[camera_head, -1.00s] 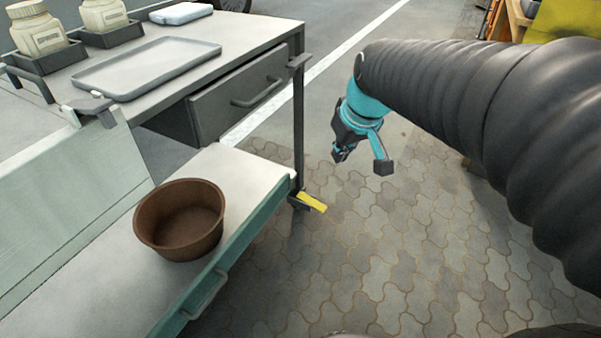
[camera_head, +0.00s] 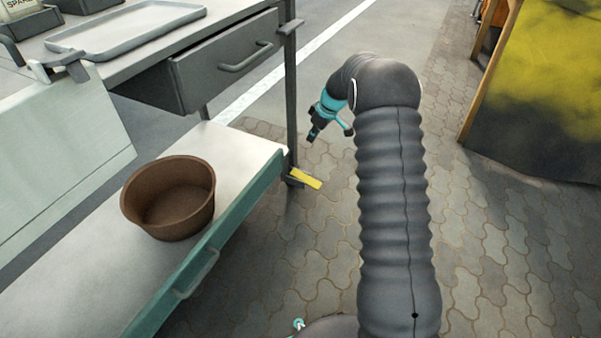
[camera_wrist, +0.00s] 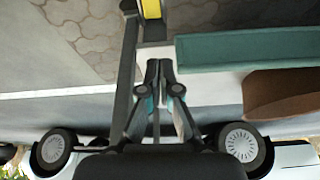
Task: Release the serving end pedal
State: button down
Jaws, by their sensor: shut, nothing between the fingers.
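The yellow pedal (camera_head: 305,179) sticks out near the foot of the cart's dark corner leg, low over the paving, in the head view. It also shows at the top of the wrist view (camera_wrist: 152,9), beside the leg. My gripper (camera_head: 312,137) is above the pedal and a little to its right, apart from it. In the wrist view its two fingers (camera_wrist: 159,68) are together and empty, pointing toward the pedal end of the leg. The cart's leg (camera_head: 291,100) rises just left of my gripper.
The cart has a drawer with a handle (camera_head: 246,56) and a grey tray (camera_head: 128,25) on top. A brown bowl (camera_head: 168,197) stands on the lower shelf (camera_head: 60,290). A yellow and dark panel (camera_head: 545,80) stands at the right. The paving between is clear.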

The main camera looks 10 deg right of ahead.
aim_at(298, 174)
notch_tip(298, 174, down, 8)
jog(key=w+n, duration=0.1)
jog(key=w, duration=0.1)
jog(key=shift+w+d+r, duration=0.25)
jog(key=shift+w+d, duration=0.05)
jog(key=x, duration=0.4)
jog(key=b+x, duration=0.1)
jog(key=x, duration=0.9)
jog(key=shift+s+d+b, duration=0.1)
jog(key=shift+s+b, duration=0.15)
jog(key=shift+b, duration=0.15)
